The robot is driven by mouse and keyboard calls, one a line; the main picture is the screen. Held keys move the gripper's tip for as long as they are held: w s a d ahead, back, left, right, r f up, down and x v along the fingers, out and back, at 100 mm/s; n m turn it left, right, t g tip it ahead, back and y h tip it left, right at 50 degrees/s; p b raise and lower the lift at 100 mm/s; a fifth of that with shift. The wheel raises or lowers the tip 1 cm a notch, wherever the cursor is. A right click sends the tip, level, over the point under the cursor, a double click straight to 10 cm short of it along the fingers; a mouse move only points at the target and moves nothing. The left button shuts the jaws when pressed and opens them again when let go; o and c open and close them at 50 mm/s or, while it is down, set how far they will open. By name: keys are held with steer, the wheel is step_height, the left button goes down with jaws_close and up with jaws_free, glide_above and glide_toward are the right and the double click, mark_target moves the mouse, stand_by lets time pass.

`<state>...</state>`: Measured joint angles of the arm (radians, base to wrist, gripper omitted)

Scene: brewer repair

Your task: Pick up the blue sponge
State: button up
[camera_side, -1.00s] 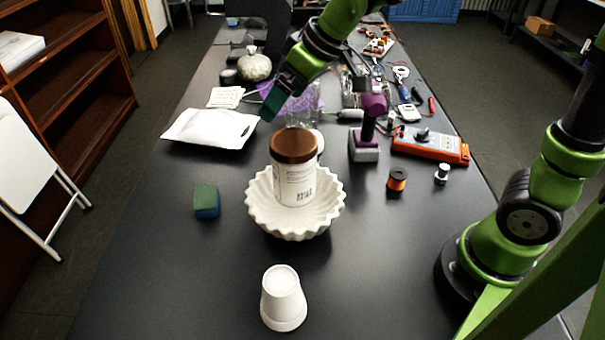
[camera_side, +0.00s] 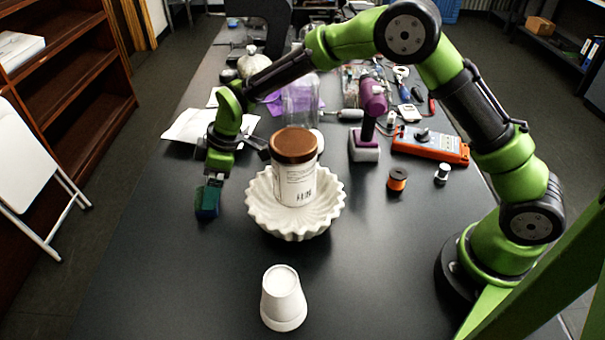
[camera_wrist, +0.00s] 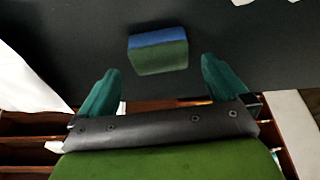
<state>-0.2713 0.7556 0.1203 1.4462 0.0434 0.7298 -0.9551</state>
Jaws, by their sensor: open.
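The blue sponge (camera_side: 206,205) has a green layer on one face and sits on the dark table at the left, beside the white fluted bowl. In the wrist view the sponge (camera_wrist: 158,52) lies just beyond the fingertips, roughly centred between them, with its green face towards me. My gripper (camera_side: 213,180) points down over the sponge and hides part of it in the side view. In the wrist view my gripper (camera_wrist: 162,78) shows its two teal fingers spread wide with nothing between them.
The white fluted bowl (camera_side: 262,215) holds a brown-lidded jar (camera_side: 294,178) close to the right of my gripper. A white cup (camera_side: 283,300) stands upside down in front. A white pouch (camera_side: 182,127) lies behind. The table left and in front of the sponge is clear.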

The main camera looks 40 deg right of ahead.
steer(key=x, duration=0.4)
steer(key=shift+f, duration=0.1)
steer(key=c, duration=0.9)
